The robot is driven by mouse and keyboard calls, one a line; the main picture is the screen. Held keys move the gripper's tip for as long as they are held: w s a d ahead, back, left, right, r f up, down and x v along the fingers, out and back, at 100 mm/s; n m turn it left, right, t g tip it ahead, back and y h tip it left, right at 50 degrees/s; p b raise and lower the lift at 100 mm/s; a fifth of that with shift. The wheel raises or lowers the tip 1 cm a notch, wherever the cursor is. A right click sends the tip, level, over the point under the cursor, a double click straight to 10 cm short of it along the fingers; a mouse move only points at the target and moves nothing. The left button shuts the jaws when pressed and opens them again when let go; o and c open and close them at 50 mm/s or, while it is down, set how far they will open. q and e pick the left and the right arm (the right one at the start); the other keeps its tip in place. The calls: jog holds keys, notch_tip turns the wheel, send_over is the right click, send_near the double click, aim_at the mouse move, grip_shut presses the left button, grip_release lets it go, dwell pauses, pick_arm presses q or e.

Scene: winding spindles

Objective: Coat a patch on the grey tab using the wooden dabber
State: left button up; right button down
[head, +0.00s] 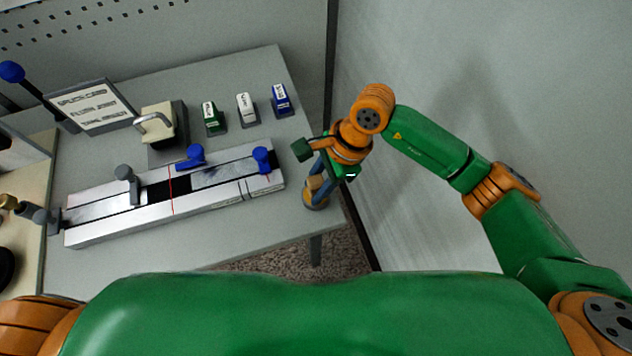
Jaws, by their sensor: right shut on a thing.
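My right gripper (318,178) reaches down at the table's right front corner. Its fingers are shut on a light-brown wooden thing, seemingly the wooden dabber (314,186). The dabber's lower end is at a small round pot (317,204), and I cannot tell whether it is inside or just above it. A long metal splicing fixture (110,228) lies across the table to the left of the gripper. A grey strip, possibly the grey tab (225,171), lies on its right half between two blue clamps. My left gripper is not in view.
Blue clamps (192,156) (261,158) and a grey clamp (126,176) stand up from the fixture. Green, white and blue blocks (213,120) (246,110) (281,101) stand behind it. A press (160,122) and a sign (92,106) stand at the back left.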

aim_at(316, 181)
notch_tip(316, 181, up, 7)
jog(key=p, duration=0.3)
jog(key=shift+f, duration=0.1)
jog(key=shift+f, duration=0.1)
dwell(0.5)
